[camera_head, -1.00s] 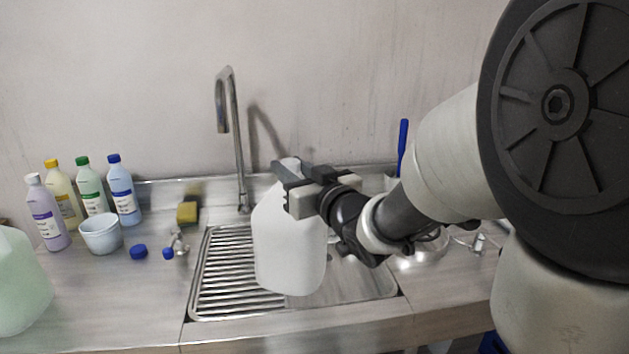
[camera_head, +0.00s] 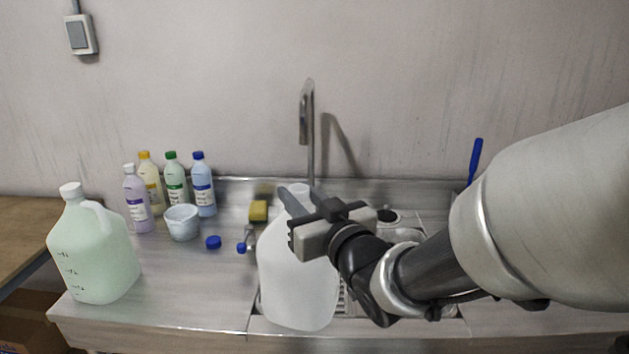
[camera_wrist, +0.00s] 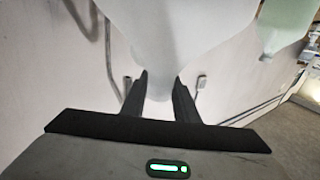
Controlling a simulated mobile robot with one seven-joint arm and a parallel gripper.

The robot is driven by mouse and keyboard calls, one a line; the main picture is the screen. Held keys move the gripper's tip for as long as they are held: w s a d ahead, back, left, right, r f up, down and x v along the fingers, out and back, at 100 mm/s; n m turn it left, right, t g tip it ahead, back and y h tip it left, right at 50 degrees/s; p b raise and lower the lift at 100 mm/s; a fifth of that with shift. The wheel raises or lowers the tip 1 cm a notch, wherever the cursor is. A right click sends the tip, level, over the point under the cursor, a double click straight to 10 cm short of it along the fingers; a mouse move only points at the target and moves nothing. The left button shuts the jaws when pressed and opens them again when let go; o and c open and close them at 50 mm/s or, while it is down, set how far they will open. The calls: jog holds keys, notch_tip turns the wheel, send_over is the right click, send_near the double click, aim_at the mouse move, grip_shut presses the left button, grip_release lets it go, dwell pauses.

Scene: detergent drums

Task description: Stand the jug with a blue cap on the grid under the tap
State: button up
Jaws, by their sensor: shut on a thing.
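A white translucent jug (camera_head: 297,285) hangs upright from my gripper (camera_head: 299,204) in front of the sink. The gripper is shut on it near its top; no blue cap shows on it, and its pale top is partly hidden by the fingers. In the wrist view the jug (camera_wrist: 175,35) fills the space beyond the fingers (camera_wrist: 158,98). The tap (camera_head: 310,130) rises behind the jug. The ribbed grid (camera_head: 345,302) is mostly hidden behind the jug; a strip shows at its right. I cannot tell how high the jug's base is.
A jug of pale green liquid with a white cap (camera_head: 92,250) stands at the counter's left end. Several small bottles (camera_head: 174,182), a white cup (camera_head: 183,222), a loose blue cap (camera_head: 213,242) and a yellow sponge (camera_head: 259,211) lie left of the tap.

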jog(key=w+f, duration=0.3)
jog(key=w, duration=1.1)
jog(key=shift+w+d, duration=0.25)
jog(key=shift+w, duration=0.15)
jog(key=shift+f, duration=0.1)
jog(key=shift+f+b, duration=0.65)
jog(key=shift+b, duration=0.15)
jog(key=o, duration=1.1)
jog(key=shift+o, duration=0.2)
jog(key=shift+s+d, duration=0.1)
